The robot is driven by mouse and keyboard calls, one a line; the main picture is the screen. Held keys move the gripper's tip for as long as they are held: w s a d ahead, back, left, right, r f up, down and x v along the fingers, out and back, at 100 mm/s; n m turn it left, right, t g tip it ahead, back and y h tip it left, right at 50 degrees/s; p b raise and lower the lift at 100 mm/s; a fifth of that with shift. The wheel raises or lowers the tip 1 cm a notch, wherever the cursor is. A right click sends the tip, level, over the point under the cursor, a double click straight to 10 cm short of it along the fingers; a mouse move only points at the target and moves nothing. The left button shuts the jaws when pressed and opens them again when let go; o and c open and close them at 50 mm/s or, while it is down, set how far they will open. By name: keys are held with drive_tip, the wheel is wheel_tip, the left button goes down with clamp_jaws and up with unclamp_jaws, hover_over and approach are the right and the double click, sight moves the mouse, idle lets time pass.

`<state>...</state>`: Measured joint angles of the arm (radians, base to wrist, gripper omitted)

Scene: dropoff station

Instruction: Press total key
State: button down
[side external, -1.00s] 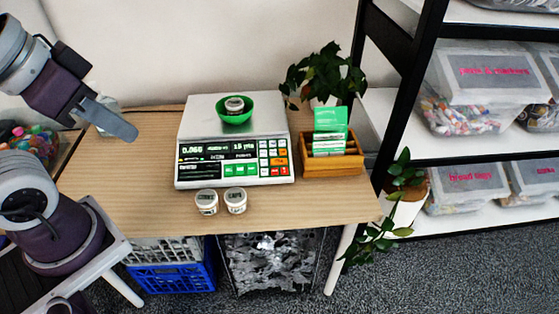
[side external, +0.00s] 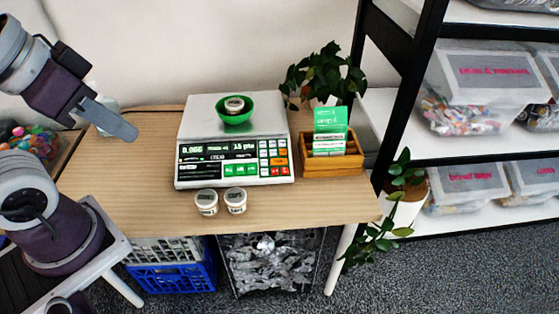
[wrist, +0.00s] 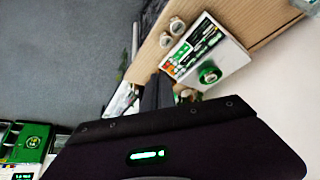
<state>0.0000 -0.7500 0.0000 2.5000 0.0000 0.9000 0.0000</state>
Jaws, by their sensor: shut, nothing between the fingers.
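A white counting scale (side external: 187,160) stands on the wooden table. Its front panel has a dark display and a keypad (side external: 272,158) at the right with green, white, red and orange keys; the key labels are too small to read. A green bowl (side external: 234,117) with a small lidded jar in it sits on the scale's plate. My gripper (side external: 128,133) is shut and empty, left of the scale and above the table, apart from the keys. In the wrist view the scale (wrist: 232,58) shows tilted beyond my gripper (wrist: 158,85).
Two small white jars (side external: 206,202) (side external: 235,200) stand in front of the scale. A wooden card holder (side external: 333,165) and a potted plant (side external: 322,75) stand right of it. A black-framed shelf with clear bins is farther right.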

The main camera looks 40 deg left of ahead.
idle(0.4)
drive_tip(key=m+t, duration=0.7)
drive_tip(key=m, duration=0.6)
hover_over(279, 162)
drive_tip(key=s+d, duration=0.3)
drive_tip(key=s, duration=0.2)
wheel_tip(279, 162, down, 25)
drive_tip(key=shift+w+d+y, duration=0.2)
drive_tip(key=shift+y, duration=0.2)
drive_tip(key=shift+w+a+f, duration=0.4)
drive_tip(key=shift+f, duration=0.95)
drive_tip(key=shift+w+a+f, duration=0.45)
drive_tip(key=shift+f, duration=0.85)
drive_tip(key=shift+w+a+f, duration=0.4)
drive_tip(key=shift+f, duration=0.95)
